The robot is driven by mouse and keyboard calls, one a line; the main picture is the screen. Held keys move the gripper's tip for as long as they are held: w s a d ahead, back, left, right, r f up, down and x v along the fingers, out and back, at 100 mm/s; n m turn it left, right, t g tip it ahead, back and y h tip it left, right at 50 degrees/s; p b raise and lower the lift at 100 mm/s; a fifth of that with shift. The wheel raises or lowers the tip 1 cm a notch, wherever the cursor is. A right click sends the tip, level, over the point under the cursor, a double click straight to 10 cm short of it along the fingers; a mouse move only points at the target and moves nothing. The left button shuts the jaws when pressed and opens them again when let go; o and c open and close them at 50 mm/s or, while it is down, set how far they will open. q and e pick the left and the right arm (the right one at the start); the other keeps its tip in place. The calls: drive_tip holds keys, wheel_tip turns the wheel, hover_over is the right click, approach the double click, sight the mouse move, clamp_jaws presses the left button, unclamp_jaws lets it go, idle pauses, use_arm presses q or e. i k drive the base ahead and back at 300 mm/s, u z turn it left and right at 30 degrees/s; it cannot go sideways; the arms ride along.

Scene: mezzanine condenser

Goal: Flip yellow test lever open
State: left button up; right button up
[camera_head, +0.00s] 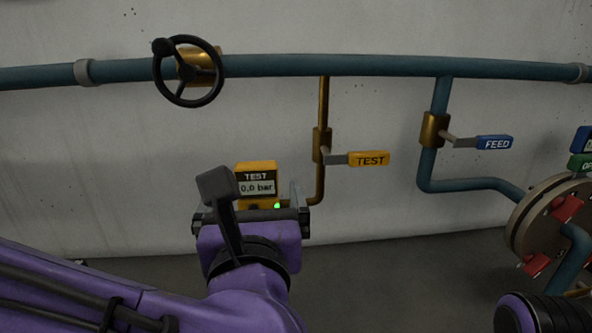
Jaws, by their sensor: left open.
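The yellow test lever (369,159) has a yellow handle marked TEST. It sticks out to the right, about level, from a brass valve (321,145) on a thin brass pipe. My left gripper (256,200) is open, below and to the left of the lever and apart from it. It is in front of the yellow TEST gauge (256,168) and hides its lower part. The gauge reads 0,0 bar, and a green light shows beside my gripper. My right gripper is not in view.
A blue FEED lever (494,142) sticks out from a brass valve to the right. A black handwheel (188,71) is on the blue pipe (380,66) at upper left. A round flange (540,220) with red parts stands at right. The wall between the levers is clear.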

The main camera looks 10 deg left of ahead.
sight(379, 157)
drive_tip(key=k, duration=1)
